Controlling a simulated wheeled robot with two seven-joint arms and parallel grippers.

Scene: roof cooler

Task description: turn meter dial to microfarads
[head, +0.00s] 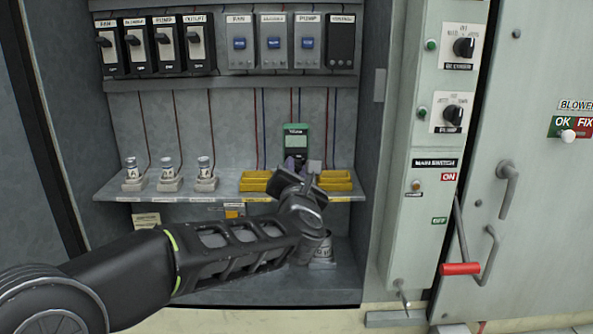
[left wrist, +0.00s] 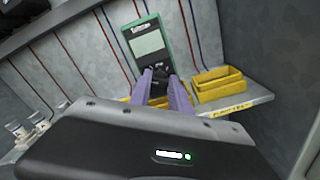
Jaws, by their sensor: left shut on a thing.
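A green multimeter (head: 296,137) with a grey screen stands upright at the back of the shelf in the cabinet. It also shows, tilted, in the left wrist view (left wrist: 148,42). My left gripper (head: 297,163) is in front of the meter's lower part. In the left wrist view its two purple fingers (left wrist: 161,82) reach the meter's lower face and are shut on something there. The dial is hidden behind the fingers, so I cannot see where it points. My right gripper is not in view.
Yellow trays (head: 335,181) sit on the shelf (head: 224,190) on both sides of the meter. Several capacitors (head: 168,172) stand at its left. Breakers (head: 157,46) line the top. A panel with knobs and a red-handled lever (head: 460,268) is at the right.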

